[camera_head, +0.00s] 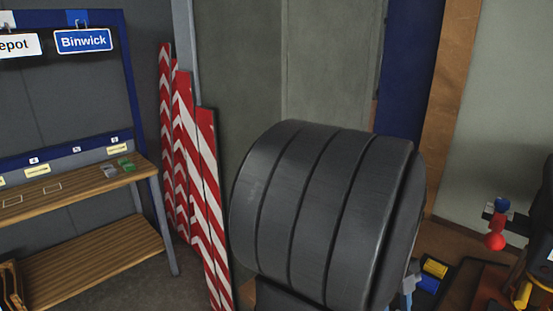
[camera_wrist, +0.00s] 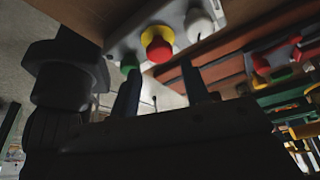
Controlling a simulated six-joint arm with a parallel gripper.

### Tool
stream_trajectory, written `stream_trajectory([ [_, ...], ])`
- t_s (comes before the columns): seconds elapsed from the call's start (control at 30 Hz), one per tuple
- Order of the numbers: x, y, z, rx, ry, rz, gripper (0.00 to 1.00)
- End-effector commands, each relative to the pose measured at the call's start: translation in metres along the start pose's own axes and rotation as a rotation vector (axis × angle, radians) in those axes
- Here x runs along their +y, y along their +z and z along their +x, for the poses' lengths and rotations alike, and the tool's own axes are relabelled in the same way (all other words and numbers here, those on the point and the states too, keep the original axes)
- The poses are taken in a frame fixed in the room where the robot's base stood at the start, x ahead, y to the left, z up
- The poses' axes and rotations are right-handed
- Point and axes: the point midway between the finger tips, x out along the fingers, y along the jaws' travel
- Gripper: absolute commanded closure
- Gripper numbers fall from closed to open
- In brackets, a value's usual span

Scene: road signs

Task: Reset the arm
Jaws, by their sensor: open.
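My gripper (camera_wrist: 160,80) shows in the wrist view as two dark fingers standing apart, with nothing between them. Beyond the fingertips is a grey control box (camera_wrist: 195,28) with a red button on a yellow ring (camera_wrist: 157,44), a green button (camera_wrist: 129,64) and a white knob (camera_wrist: 199,25). I cannot tell how far the fingers are from the box. In the head view a large dark ribbed part of my arm fills the middle and hides what lies behind it; I cannot clearly make out my gripper there.
At left in the head view, a blue rack carries a blue "Binwick" sign (camera_head: 83,40) above a wooden shelf (camera_head: 75,192). Red-and-white striped boards (camera_head: 183,150) lean beside it. At lower right are a red ball-shaped thing (camera_head: 495,241) and a yellow block (camera_head: 435,268).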

Motion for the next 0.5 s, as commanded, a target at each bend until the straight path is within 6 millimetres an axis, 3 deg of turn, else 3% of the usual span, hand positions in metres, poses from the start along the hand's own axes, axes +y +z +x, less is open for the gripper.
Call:
stream_trajectory([
  [0.5, 0.0, 0.001, -0.106, -0.002, -0.003, -0.002, 0.57],
])
